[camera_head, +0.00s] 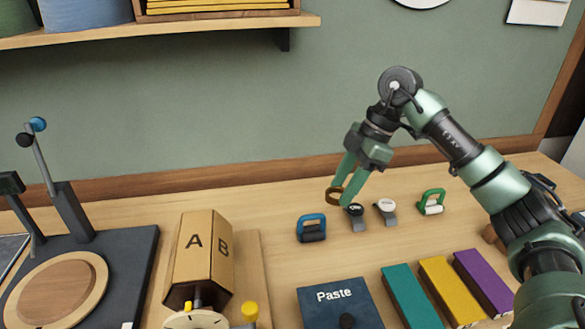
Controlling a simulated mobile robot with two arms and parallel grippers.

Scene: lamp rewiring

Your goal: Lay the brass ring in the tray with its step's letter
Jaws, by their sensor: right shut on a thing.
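My right gripper (343,189) reaches down from the upper right and is shut on the brass ring (329,197). The ring is small and brown-gold, and its left part shows beside the green fingertips. It is held over the wooden table, behind the blue-handled clamp; I cannot tell its exact height. No lettered tray can be made out. My left gripper is not in view.
A blue clamp (311,228), two grey tagged pieces (386,210) and a green clamp (431,202) stand near the gripper. In front are a "Paste" box (335,304) and teal, yellow (449,291) and purple blocks. A dark lever device (125,262) is at left.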

